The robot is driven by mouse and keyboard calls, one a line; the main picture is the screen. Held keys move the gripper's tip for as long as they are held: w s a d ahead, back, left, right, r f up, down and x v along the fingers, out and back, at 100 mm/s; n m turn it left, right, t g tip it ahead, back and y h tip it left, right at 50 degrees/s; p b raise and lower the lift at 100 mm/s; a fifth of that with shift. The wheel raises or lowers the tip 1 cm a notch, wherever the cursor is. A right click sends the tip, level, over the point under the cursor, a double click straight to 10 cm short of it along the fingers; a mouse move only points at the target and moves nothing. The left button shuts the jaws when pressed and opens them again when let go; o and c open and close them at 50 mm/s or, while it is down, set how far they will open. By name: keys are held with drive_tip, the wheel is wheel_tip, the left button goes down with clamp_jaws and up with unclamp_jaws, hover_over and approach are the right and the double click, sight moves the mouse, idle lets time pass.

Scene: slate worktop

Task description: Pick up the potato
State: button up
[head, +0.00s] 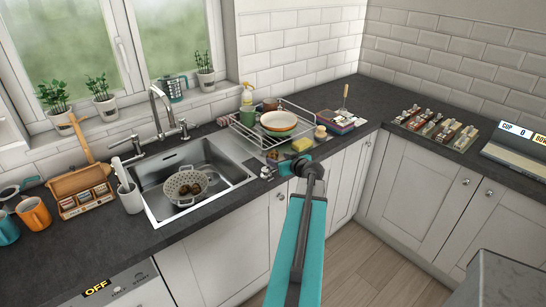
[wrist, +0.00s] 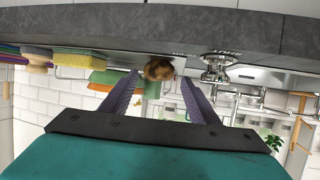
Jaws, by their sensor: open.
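A brown, rounded, mottled potato (wrist: 158,68) sits on the worktop edge area in the wrist view, which shows the scene upside down. It lies between and just beyond the tips of my gripper (wrist: 160,79). The two purple-grey fingers are apart, with nothing held. In the head view my gripper (head: 284,168) is at the worktop's front edge, right of the sink; the arm end partly hides that spot. Whether the fingers touch the potato cannot be told.
A metal object (wrist: 218,66) stands close beside the potato, and a yellow sponge (head: 302,144) lies on its other side. A dish rack (head: 252,133) with bowls is behind. The sink (head: 222,167) holds a colander (head: 176,183) with brown items.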

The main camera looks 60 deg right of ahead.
sight(275, 157)
drive_tip(key=shift+d, duration=0.1)
drive_tip(key=p+x, duration=0.2)
drive_tip(key=x, duration=0.1)
drive_tip(key=shift+d+p, duration=0.15)
drive_tip(key=shift+p, duration=0.25)
drive_tip(key=shift+p+x, duration=0.35)
drive_tip(key=shift+x, duration=0.6)
drive_tip(key=shift+c, duration=0.3)
drive_tip(key=c, duration=0.7)
